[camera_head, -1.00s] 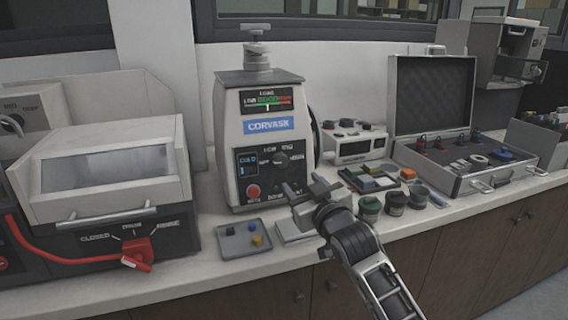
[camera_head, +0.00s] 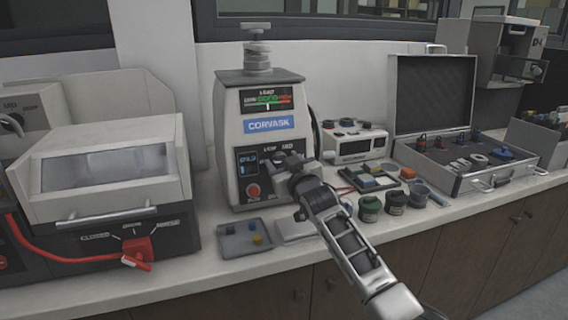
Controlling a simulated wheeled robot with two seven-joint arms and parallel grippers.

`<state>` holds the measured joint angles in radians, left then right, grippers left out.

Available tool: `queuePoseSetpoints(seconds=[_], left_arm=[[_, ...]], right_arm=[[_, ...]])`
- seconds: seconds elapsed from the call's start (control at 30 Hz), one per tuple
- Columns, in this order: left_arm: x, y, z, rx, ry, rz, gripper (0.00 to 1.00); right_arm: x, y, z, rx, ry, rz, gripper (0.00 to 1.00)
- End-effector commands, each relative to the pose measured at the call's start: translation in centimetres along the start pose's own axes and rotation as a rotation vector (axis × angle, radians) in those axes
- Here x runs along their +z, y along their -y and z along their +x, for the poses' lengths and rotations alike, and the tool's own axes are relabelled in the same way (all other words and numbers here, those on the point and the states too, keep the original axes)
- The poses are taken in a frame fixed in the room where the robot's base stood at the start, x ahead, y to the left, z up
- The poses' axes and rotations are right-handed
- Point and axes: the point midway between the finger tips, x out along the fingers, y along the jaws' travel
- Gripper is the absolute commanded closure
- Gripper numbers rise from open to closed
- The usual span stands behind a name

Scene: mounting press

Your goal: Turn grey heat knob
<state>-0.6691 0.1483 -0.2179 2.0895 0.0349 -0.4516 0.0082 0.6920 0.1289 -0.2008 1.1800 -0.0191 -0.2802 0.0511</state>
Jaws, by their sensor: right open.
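The mounting press (camera_head: 230,113) stands upright in the middle of the bench, with a blue label and a dark control panel. The grey heat knob is on that panel at its upper right and is mostly hidden behind my right gripper. My right gripper (camera_head: 281,163) is open and right in front of the knob. I cannot tell whether its fingers touch the knob. A small lit display (camera_head: 248,163) and a red button (camera_head: 253,190) show left of the gripper. My left gripper is not in view.
A grey tray (camera_head: 232,247) with small coloured pieces lies in front of the press. A machine with a window and red lever (camera_head: 139,249) stands left. Several jars (camera_head: 369,208) and an open case (camera_head: 455,188) stand right.

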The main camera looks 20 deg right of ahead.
Motion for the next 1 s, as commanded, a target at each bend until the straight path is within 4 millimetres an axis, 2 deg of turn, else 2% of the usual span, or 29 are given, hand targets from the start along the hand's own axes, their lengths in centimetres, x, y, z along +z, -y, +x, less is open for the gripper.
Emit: queuePoseSetpoints(seconds=[0.07, 0.1, 0.23, 0.27, 0.67, 1.0], left_arm=[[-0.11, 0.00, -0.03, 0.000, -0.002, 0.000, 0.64], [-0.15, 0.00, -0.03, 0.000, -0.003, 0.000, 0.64], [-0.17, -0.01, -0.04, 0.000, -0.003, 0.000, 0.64], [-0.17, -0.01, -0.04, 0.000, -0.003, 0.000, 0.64], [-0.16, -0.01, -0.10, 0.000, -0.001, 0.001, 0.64], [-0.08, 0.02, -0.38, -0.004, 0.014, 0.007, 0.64]], right_arm=[[0.01, 0.02, -0.01, 0.000, 0.000, 0.000, 0.46], [0.01, 0.03, -0.02, 0.000, 0.000, 0.000, 0.52], [0.02, 0.02, -0.03, 0.000, 0.001, 0.000, 0.88], [0.03, 0.02, -0.03, 0.000, 0.001, 0.000, 0.91], [0.05, 0.12, -0.04, 0.010, 0.002, 0.062, 0.91], [-0.03, 0.19, -0.04, 0.055, 0.003, 0.310, 0.91]])
